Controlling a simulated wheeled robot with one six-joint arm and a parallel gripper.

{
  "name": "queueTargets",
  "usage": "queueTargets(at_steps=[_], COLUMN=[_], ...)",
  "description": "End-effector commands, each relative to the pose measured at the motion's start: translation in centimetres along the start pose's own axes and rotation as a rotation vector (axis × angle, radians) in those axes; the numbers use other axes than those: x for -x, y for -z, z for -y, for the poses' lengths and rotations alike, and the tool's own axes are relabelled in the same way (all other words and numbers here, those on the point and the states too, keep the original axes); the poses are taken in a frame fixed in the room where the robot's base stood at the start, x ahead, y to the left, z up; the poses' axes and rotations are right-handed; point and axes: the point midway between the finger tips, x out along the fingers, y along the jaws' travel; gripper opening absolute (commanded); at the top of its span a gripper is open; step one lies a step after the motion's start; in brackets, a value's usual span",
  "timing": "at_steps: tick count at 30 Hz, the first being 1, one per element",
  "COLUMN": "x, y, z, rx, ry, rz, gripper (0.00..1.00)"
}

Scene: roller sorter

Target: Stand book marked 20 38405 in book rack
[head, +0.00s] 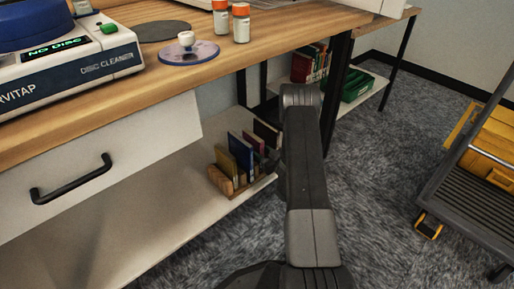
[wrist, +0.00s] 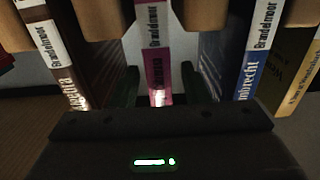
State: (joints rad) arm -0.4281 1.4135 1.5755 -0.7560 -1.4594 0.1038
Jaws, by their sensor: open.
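The book rack (head: 222,181), a small brown wooden holder, stands on the white lower shelf under the bench in the head view, with several books upright in it. In the wrist view a magenta book (wrist: 157,60) shows its spine between the fingers of my gripper (wrist: 160,82). My gripper is open, with one finger on each side of that book. Whether the fingers touch it I cannot tell. The number 20 38405 is not legible on any spine, so I cannot tell which book bears it. In the head view my arm hides part of the rack's right side.
In the wrist view a brown-and-white book (wrist: 57,52) stands left, and a blue-and-white book (wrist: 252,62) and a yellow book (wrist: 303,72) stand right. The bench top (head: 180,80) overhangs the shelf (head: 110,245). A yellow-loaded trolley (head: 460,185) stands right.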

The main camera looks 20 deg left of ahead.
Motion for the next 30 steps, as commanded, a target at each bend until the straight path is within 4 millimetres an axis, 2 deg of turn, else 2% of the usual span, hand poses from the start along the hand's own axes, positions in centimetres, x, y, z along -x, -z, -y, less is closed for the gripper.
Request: queueTargets(at_steps=[6,12,18,30], x=[5.1,8.3,9.5,9.5], y=[0.4,0.2,0.1,0.1], z=[-0.1,-0.1,0.0,0.0], rx=[-0.004,-0.001,0.0,0.0], ry=[-0.005,-0.004,-0.001,0.0], rz=[0.003,0.001,0.0,0.0], gripper=[0.42,0.42,0.42,0.42])
